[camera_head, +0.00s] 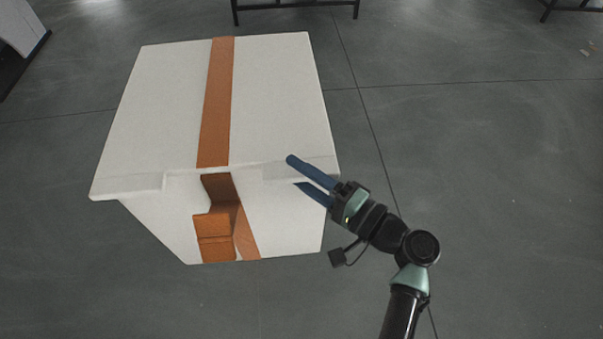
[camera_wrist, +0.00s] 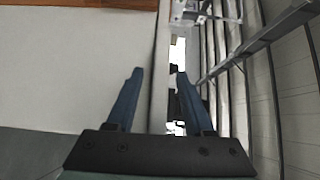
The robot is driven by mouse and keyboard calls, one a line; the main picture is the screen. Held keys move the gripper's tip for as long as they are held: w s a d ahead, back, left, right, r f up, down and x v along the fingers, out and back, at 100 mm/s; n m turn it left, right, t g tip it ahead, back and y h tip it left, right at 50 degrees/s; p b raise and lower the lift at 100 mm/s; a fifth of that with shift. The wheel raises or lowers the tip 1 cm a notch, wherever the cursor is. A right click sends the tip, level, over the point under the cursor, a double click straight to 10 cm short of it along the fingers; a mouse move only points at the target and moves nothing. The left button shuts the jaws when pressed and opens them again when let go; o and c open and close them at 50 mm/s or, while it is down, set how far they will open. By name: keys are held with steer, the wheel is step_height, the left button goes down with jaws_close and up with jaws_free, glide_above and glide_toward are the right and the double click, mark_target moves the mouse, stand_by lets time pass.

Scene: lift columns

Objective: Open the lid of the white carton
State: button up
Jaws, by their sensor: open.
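The white carton (camera_head: 271,90) stands on the floor at left of centre in the head view, with a brown-orange stripe (camera_head: 216,100) running over its lid. The lid lies flat on top, its front edge overhanging the front wall (camera_head: 165,225). A brown latch-like piece (camera_head: 213,237) hangs on the front. My gripper (camera_head: 292,171) is open and empty at the lid's front edge, near the right corner. In the wrist view the fingers (camera_wrist: 157,75) are apart, with the edge of a white surface (camera_wrist: 70,75) between them. I cannot tell whether they touch it.
Grey floor (camera_head: 480,170) is clear to the right of the carton. Black metal legs (camera_head: 296,8) stand behind it at the top, and more show at the top right (camera_head: 565,7). A dark-edged object (camera_head: 20,45) is at the top left corner.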

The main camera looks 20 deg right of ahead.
jaws_close()
stand_by(1.4)
